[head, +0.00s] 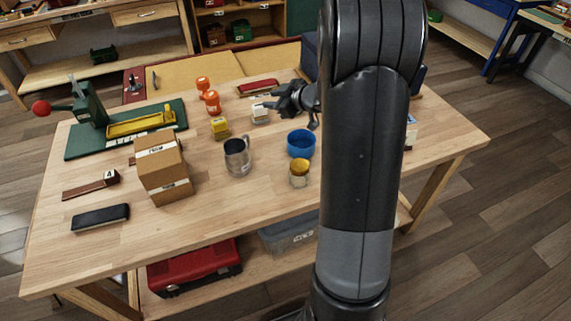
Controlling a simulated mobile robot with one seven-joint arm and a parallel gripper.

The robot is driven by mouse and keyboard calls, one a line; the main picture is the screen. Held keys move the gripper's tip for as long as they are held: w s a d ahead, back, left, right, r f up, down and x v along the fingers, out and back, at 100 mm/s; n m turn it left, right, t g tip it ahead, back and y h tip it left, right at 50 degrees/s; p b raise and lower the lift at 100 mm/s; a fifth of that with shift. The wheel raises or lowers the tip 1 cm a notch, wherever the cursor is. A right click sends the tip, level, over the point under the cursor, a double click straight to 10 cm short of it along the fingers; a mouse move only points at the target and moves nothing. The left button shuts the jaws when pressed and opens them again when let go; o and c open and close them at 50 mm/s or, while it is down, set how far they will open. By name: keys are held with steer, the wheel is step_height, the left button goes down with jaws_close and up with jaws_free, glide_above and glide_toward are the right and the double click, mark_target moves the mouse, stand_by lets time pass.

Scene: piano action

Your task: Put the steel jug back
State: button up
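The steel jug (236,160) stands upright on the wooden workbench (220,205), near the middle, with its handle toward the back right. My gripper (272,98) is over the back part of the bench, behind and to the right of the jug and well apart from it. Its dark fingers point left, close to a small white block (260,117). The fingers are small and dark here, so I cannot tell whether they are open or whether they touch the block.
A blue bowl (301,144) and a yellow-topped jar (299,174) stand right of the jug. My arm hides the bench's right part. The front middle is clear.

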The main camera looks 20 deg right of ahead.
steer(key=s+r+m+h, duration=0.7)
steer(key=s+r+h, duration=0.25)
steer(key=r, duration=0.45)
steer(key=s+a+f+m+g+y, duration=0.1)
steer(key=s+a+g, duration=0.2)
steer(key=s, duration=1)
steer(key=s+a+f+m+g+y, duration=0.1)
steer(key=s+a, duration=0.6)
steer(key=s, duration=0.7)
steer(key=shift+f+m+g+y, duration=0.45)
steer(key=shift+g+y, duration=0.1)
steer(key=shift+g, duration=0.35)
